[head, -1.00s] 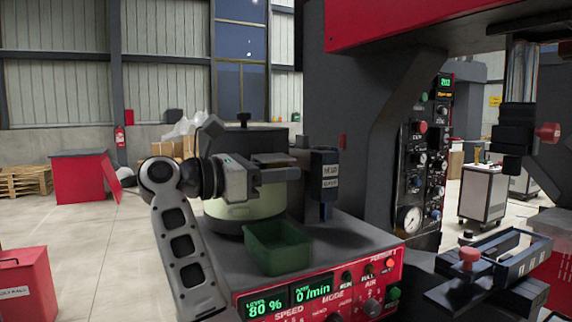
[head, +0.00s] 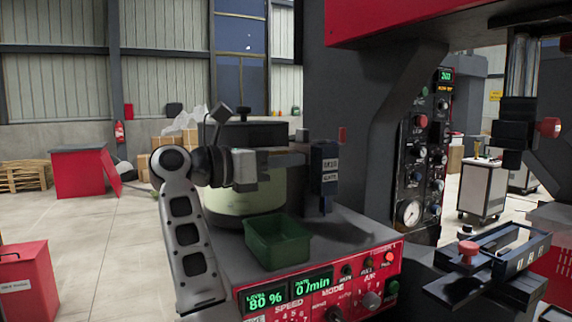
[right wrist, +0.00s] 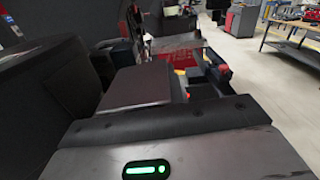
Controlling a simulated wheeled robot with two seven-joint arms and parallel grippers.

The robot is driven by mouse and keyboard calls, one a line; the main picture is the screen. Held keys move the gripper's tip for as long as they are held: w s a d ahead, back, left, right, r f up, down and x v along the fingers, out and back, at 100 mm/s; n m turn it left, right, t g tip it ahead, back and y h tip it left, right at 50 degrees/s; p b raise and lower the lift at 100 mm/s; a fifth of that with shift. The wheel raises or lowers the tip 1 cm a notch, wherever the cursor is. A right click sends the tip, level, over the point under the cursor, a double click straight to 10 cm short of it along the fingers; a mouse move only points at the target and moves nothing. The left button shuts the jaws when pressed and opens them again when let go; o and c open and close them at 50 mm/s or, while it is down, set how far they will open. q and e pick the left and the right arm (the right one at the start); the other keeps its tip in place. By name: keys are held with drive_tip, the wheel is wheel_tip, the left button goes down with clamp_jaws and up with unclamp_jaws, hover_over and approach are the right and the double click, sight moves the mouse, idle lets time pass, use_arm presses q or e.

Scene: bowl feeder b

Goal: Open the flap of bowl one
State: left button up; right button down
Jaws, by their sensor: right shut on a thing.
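The bowl (head: 245,195) is a pale green drum with a dark lid and knob, standing on the machine's grey top in the head view. The held part is mostly hidden by the gripper, so I cannot tell how far the flap stands open. In the right wrist view, the gripper body fills the bottom, with a dark flat block ahead.
A green open tray (head: 278,256) sits on the machine top, in front of the bowl. A red control panel (head: 318,285) faces the front edge below it. A dark machine column with gauges (head: 410,211) rises at the right, and a red overhang (head: 400,22) hangs above.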

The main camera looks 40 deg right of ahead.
drive_tip(key=c, duration=1.5)
unclamp_jaws()
drive_tip(key=b+v, duration=0.2)
drive_tip(key=v, duration=1.4)
drive_tip(key=shift+r, duration=0.1)
drive_tip(key=shift+s, duration=0.1)
